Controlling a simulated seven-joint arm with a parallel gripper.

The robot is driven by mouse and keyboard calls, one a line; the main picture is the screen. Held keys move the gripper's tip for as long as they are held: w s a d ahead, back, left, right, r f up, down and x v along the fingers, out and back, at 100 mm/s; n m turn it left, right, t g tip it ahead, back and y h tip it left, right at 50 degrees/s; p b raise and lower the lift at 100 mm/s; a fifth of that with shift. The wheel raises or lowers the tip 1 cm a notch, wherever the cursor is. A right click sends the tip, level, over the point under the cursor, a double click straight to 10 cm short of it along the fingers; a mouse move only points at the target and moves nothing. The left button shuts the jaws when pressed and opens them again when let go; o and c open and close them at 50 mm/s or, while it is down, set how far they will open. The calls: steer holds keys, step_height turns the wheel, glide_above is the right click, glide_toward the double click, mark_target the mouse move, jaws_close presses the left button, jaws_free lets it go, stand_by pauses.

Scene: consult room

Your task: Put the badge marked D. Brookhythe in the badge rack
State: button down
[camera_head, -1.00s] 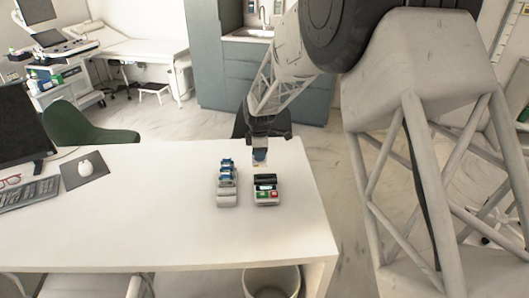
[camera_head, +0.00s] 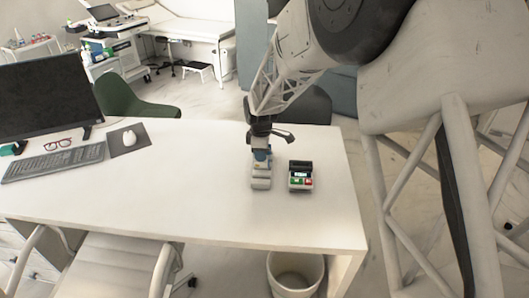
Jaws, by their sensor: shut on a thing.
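The badge rack (camera_head: 261,184) is a small light grey holder on the white desk. In the earlier frame several blue-and-white badges stand in it; now its far part is largely hidden by my gripper and what it holds. My gripper (camera_head: 261,146) points down over the far end of the rack. It is shut on a small blue-and-white badge (camera_head: 261,155). The name on the badge is too small to read. I cannot tell whether the badge touches the rack.
A dark card terminal (camera_head: 300,176) with green and red keys stands just right of the rack. The desk (camera_head: 200,190) is bare to the left, up to a mouse pad (camera_head: 128,146), keyboard (camera_head: 55,163), glasses (camera_head: 58,144) and monitor (camera_head: 48,97). A bin (camera_head: 294,265) stands below.

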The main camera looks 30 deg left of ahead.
steer(key=shift+f, duration=0.2)
steer(key=shift+f, duration=1.8)
steer(key=shift+f, duration=1.9)
stand_by(2.7)
steer(key=c, duration=1)
jaws_free()
steer(key=shift+o, duration=0.4)
steer(key=shift+o, duration=0.8)
steer(key=shift+r, duration=0.15)
